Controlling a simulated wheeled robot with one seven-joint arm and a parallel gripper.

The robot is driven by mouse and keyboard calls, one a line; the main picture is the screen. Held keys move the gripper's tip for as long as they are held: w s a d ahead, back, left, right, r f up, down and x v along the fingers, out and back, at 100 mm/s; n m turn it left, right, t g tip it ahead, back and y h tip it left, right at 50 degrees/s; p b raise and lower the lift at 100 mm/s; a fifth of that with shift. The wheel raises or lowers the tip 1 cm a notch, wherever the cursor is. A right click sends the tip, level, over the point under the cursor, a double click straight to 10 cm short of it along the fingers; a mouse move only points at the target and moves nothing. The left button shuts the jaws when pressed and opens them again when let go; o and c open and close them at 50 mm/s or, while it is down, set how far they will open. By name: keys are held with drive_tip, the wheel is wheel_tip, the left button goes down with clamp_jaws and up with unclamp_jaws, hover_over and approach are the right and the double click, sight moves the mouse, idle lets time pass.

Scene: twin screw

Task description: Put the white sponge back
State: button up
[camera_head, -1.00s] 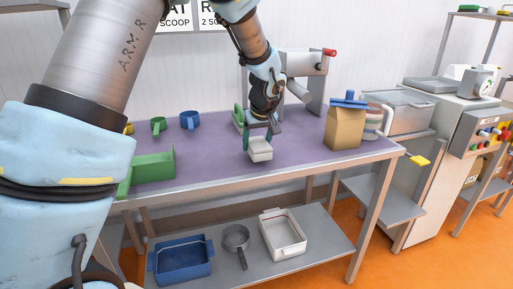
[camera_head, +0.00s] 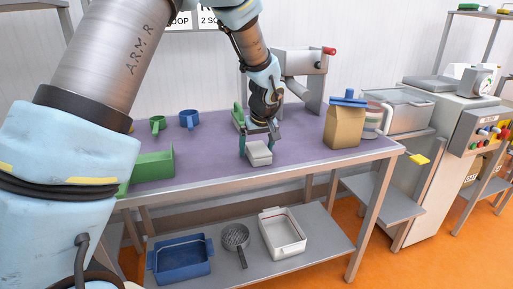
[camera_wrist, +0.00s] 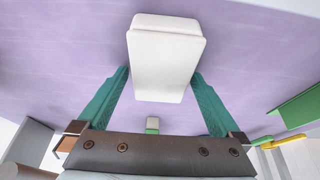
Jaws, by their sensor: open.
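The white sponge (camera_head: 259,154) is a pale block on the purple table top, close to its front edge. It also shows in the wrist view (camera_wrist: 165,60), at the top middle. My gripper (camera_head: 259,140) is just above and behind it, with the fingers spread to either side. In the wrist view my teal fingers (camera_wrist: 160,78) are apart, with the sponge's near end between their tips and a visible gap on each side. Whether the sponge's underside is fully flat on the table cannot be told.
A green open box (camera_head: 153,166) and green and blue mugs (camera_head: 189,120) stand left on the table (camera_head: 205,160). A paper bag (camera_head: 344,126) is at right. The lower shelf holds a blue tray (camera_head: 183,260), a pan (camera_head: 236,238) and a white tray (camera_head: 283,233).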

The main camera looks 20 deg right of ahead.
sight(261, 153)
drive_tip(key=shift+s+r, duration=0.15)
drive_tip(key=shift+r, duration=0.35)
drive_tip(key=v, duration=1.1)
drive_tip(key=shift+b, duration=0.4)
drive_tip(key=shift+r, duration=0.15)
drive_tip(key=w+a+f+g+p, duration=0.1)
drive_tip(key=a+g+p, duration=0.15)
drive_tip(key=a, duration=1.55)
drive_tip(key=s+a+f+p, duration=0.1)
drive_tip(key=s+a, duration=0.3)
drive_tip(key=a, duration=0.5)
drive_tip(key=s+a+f+p, duration=0.1)
drive_tip(key=s+a, duration=0.3)
drive_tip(key=a, duration=0.5)
drive_tip(key=shift+s+p, duration=0.4)
drive_tip(key=shift+p, duration=0.25)
drive_tip(key=shift+a+g, duration=0.1)
drive_tip(key=shift+g, duration=0.15)
